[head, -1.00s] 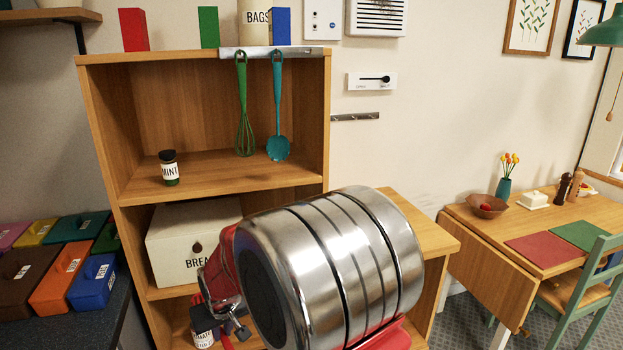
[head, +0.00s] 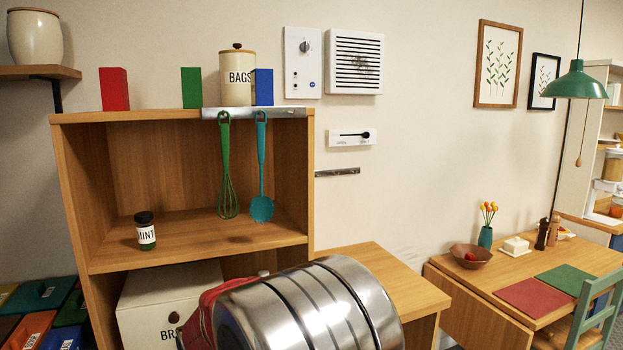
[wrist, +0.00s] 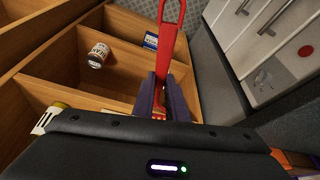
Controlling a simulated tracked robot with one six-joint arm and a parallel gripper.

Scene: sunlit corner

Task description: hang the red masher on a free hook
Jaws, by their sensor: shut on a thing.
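The red masher (wrist: 168,48) is between the jaws of my gripper (wrist: 163,92) in the wrist view, with its looped end pointing away from the wrist. Its other end is hidden. In the head view my arm covers the gripper and masher. The hook rail (head: 290,112) runs along the top front edge of the shelf unit. A green whisk (head: 226,165) and a teal slotted spoon (head: 261,180) hang from it side by side. The rail right of the spoon looks bare; single hooks are too small to make out.
The wooden shelf unit (head: 85,195) holds a mint jar (head: 145,231) and a bread box (head: 160,300). Red (head: 114,88), green (head: 191,87) and blue (head: 263,86) blocks and a bags canister (head: 238,66) stand on top. A white cabinet (wrist: 268,50) is at right in the wrist view.

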